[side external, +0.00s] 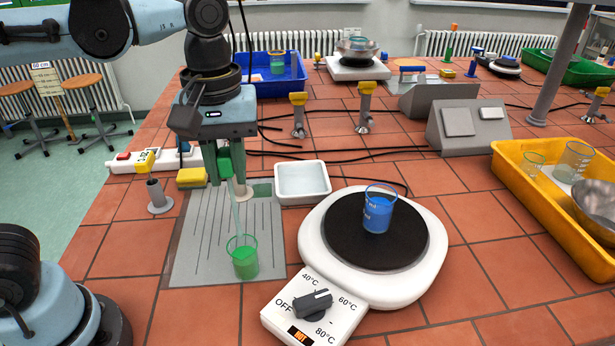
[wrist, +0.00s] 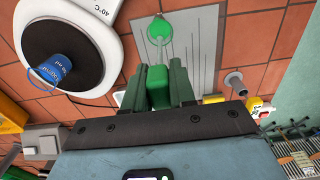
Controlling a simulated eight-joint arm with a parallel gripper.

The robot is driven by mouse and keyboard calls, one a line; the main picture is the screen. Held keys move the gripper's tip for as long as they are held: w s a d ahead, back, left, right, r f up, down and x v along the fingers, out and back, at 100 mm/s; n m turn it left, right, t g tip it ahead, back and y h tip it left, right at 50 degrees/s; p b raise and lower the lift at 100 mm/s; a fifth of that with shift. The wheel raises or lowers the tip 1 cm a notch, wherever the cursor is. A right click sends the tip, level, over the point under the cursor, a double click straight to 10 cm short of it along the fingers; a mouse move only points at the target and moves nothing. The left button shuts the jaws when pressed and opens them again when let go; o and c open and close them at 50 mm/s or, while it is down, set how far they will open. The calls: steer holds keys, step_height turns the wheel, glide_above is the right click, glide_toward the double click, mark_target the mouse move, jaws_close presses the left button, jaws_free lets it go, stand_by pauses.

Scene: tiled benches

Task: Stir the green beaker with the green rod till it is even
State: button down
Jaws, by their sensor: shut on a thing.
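The green beaker (side external: 245,259) stands upright on a grey grooved mat, with green liquid in its lower part. It also shows at the top of the wrist view (wrist: 159,31). My gripper (side external: 231,168) is above and slightly left of the beaker, shut on the green handle of the green rod (side external: 236,212). The rod's thin pale shaft slants down into the beaker's mouth. Its tip in the liquid is hard to make out. In the wrist view the green handle (wrist: 158,88) sits between both jaws.
A white hotplate (side external: 428,262) with a blue beaker (side external: 378,213) is to the right. A white dish (side external: 302,182) and a yellow sponge (side external: 191,177) lie behind the mat (side external: 190,255). A yellow tray (side external: 525,185) with glassware is far right. Gas taps (side external: 298,118) stand further back.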

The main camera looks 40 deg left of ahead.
steer(key=shift+r, duration=0.1)
steer(key=shift+r, duration=2.45)
steer(key=shift+w, duration=0.1)
